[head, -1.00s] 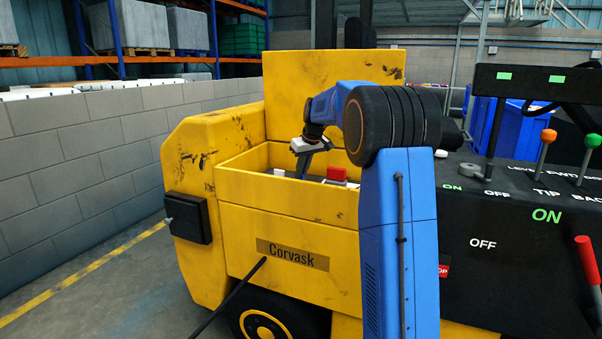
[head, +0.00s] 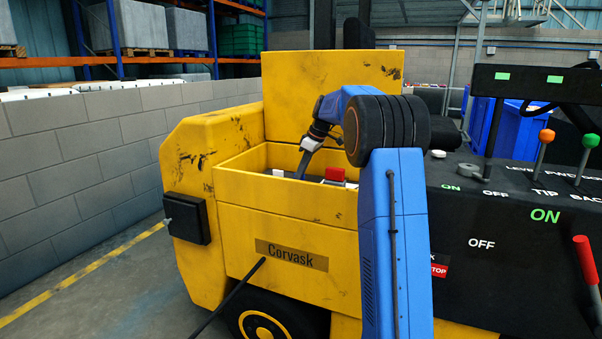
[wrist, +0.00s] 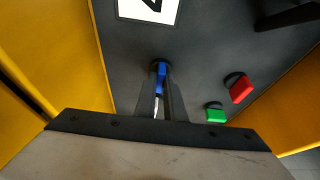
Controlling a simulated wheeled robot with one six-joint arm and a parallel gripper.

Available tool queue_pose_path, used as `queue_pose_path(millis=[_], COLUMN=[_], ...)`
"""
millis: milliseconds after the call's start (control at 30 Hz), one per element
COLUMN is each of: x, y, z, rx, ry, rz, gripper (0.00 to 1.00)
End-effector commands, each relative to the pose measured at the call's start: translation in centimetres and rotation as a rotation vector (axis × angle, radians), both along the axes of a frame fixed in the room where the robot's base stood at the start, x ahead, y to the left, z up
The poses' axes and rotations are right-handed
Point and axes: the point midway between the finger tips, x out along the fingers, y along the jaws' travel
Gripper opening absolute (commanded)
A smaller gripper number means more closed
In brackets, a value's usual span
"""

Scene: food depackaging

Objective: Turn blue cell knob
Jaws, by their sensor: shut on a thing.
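The blue cell knob (wrist: 161,72) shows in the wrist view, standing on the dark panel between my fingertips. My gripper (wrist: 161,84) is shut on it, with a finger on each side. In the head view my gripper (head: 303,166) reaches down into the yellow box of the vehicle.
A red knob (wrist: 239,88) and a green knob (wrist: 216,114) stand to the right on the same dark panel (wrist: 215,45). A white label (wrist: 148,8) lies beyond the blue knob. Yellow walls (wrist: 38,40) close in the panel on both sides.

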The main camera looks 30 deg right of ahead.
Motion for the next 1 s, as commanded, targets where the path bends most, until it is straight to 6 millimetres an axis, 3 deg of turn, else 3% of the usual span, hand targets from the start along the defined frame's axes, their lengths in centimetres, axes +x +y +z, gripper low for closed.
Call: queue_pose_path(millis=[400, 433, 500, 833, 1000], x=[0.0, 0.0, 0.0, -0.1, -0.6], y=[-0.1, -0.1, -0.1, -0.1, -0.5], z=[0.0, 0.0, 0.0, 0.2, 1.8], rx=[-0.001, -0.001, -0.001, -0.001, -0.001], ry=[0.0, 0.0, 0.0, 0.0, -0.001], rz=[0.005, 0.005, 0.005, 0.004, 0.004], gripper=[0.0, 0.16, 0.28, 0.28, 0.28])
